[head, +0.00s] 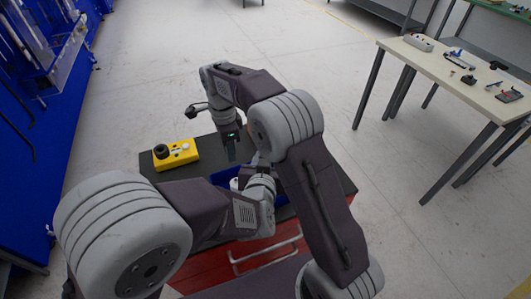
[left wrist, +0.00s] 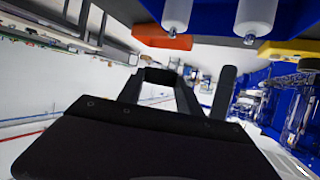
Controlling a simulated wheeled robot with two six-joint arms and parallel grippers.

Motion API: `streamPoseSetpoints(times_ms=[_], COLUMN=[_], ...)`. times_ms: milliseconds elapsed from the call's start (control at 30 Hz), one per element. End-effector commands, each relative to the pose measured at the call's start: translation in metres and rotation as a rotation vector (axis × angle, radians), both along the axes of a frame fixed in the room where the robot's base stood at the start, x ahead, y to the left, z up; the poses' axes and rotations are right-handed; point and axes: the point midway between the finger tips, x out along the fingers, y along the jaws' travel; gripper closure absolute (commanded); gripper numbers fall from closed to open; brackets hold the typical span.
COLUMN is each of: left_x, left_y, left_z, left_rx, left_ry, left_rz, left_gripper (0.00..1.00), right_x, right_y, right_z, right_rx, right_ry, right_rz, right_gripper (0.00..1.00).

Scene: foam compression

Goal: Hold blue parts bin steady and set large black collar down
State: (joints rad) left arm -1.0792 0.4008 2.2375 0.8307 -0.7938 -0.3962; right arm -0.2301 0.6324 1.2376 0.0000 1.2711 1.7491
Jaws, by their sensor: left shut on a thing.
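The blue parts bin (head: 225,178) sits on the dark top of the red cabinet, mostly hidden behind my arms. I cannot make out the large black collar for certain in either view.
A yellow box (head: 178,154) with a black round part stands on the left of the dark cabinet top (head: 205,144). The red cabinet front (head: 265,262) has a pale handle. A white table (head: 455,85) with small parts stands at the right. Open floor lies beyond the cabinet.

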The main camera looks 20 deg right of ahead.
Motion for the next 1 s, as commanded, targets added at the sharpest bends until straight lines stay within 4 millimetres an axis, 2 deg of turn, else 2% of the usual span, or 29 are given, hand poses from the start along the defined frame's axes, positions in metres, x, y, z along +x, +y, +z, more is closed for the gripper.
streamPoseSetpoints(times_ms=[167,400,500,700,933,967,1000], left_x=[0.0,0.0,0.0,0.0,0.0,0.0,0.0], left_y=[0.0,0.0,0.0,0.0,-0.001,-0.001,-0.001], left_z=[0.0,0.001,0.001,0.001,0.001,0.001,0.001], left_rx=[-0.001,-0.001,-0.001,-0.001,-0.001,-0.001,-0.001], left_ry=[-0.001,-0.001,0.0,0.0,0.0,0.0,0.0], left_rz=[-0.001,-0.002,-0.002,-0.002,-0.002,-0.002,-0.002], left_gripper=[0.98,0.98,0.98,0.98,0.98,0.98,0.98], right_x=[-0.002,-0.002,-0.001,-0.001,-0.001,-0.001,-0.001], right_y=[0.0,0.0,0.0,0.0,0.0,0.0,0.0], right_z=[-0.031,-0.086,-0.102,-0.117,-0.117,-0.117,-0.117], right_rx=[-0.001,-0.001,-0.001,0.0,0.0,0.0,0.0], right_ry=[0.006,0.006,0.003,0.002,0.0,0.0,0.0], right_rz=[0.0,0.0,0.0,0.0,0.0,0.0,0.0], right_gripper=[0.71,0.71,0.71,0.71,0.71,0.76,0.88])
